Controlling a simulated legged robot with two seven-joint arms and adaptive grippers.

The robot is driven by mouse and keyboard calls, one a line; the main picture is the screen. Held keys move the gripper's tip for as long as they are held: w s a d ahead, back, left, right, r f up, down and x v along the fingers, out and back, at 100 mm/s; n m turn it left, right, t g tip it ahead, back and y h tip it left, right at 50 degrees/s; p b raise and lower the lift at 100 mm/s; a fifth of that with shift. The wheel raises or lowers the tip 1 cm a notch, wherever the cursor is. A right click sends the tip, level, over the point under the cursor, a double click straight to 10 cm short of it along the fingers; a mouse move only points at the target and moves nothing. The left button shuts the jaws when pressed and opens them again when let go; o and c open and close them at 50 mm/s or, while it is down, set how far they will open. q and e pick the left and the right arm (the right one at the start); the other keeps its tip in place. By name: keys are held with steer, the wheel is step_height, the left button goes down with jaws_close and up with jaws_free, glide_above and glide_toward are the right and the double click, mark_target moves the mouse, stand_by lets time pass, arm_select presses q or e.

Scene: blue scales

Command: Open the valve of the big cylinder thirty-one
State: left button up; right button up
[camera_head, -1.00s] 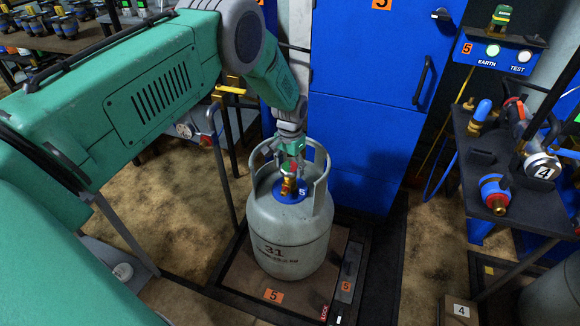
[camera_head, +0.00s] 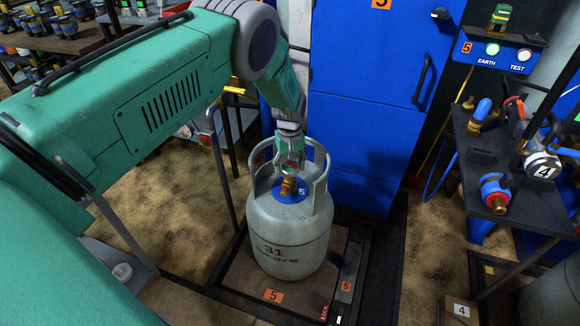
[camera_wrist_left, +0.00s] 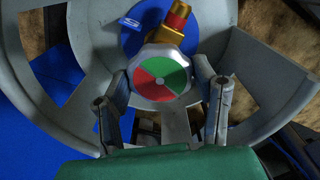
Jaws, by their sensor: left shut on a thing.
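The big grey cylinder marked 31 (camera_head: 285,240) stands upright on a brown scale platform (camera_head: 322,282). Its valve (camera_head: 288,186) is brass, rising from a blue disc inside the collar. In the left wrist view the valve handwheel (camera_wrist_left: 160,80) has a red and green face, with green on the upper right and red on the lower left. My left gripper (camera_head: 291,164) points down into the collar from above and is shut on the handwheel. In the left wrist view its fingers (camera_wrist_left: 163,98) stand on both sides of the wheel. My right gripper is not in view.
The cylinder's collar (camera_head: 257,156) rings the gripper closely. A blue cabinet (camera_head: 365,130) stands behind. A dark side table (camera_head: 480,160) with hoses and fittings is at right. A blue EARTH and TEST box (camera_head: 500,52) hangs at upper right.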

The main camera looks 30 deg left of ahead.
mark_target(290, 165)
arm_select(q)
steer(key=shift+w+r+n, duration=0.25)
steer(key=shift+w+n, duration=0.05)
steer(key=shift+n, duration=0.8)
steer(key=o, duration=1)
steer(key=shift+o, duration=0.9)
steer(key=shift+s+f, duration=0.15)
step_height(290, 165, up, 12)
